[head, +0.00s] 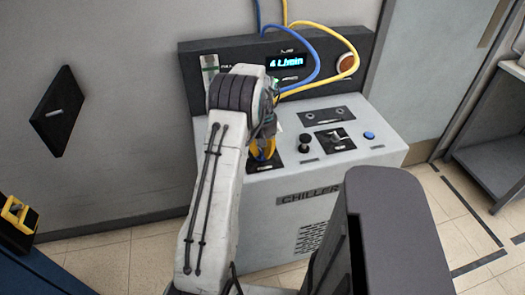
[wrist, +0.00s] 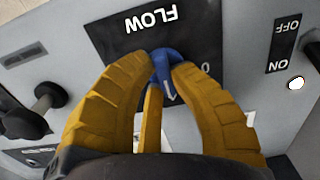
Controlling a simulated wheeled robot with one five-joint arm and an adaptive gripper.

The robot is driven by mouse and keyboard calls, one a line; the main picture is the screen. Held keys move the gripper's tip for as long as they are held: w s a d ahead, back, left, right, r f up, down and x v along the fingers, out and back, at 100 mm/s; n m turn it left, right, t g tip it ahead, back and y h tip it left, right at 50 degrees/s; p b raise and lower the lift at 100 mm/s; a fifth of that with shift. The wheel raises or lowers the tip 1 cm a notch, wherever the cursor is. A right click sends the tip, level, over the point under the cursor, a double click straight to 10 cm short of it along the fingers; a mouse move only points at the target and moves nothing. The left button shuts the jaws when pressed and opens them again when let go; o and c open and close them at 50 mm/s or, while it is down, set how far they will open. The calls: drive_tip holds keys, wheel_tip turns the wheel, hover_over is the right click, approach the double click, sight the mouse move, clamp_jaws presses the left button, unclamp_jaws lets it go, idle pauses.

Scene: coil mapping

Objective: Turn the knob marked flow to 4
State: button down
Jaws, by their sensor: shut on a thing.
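The flow knob (wrist: 163,57) is blue and sits on a black plate (wrist: 120,25) marked FLOW, which appears upside down in the wrist view. A white pointer mark shows on the knob, and a 0 is visible on the plate to its right; other scale marks are hidden by the fingers. My gripper (wrist: 166,70) has its yellow fingers shut around the knob. In the head view my gripper (head: 262,150) is at the left of the chiller's top, and my arm hides the knob. The chiller's display (head: 287,62) reads "4 L/min" in blue.
On the chiller (head: 270,215), a black knob (head: 305,143), a switch plate (head: 335,139) and a blue button (head: 369,135) lie right of my gripper. A blue hose (head: 316,60) and a yellow hose (head: 345,72) loop over the back panel. Floor shows at right.

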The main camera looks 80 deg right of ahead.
drive_tip(key=c, duration=1.1)
unclamp_jaws()
wheel_tip(320, 180, up, 12)
idle(0.6)
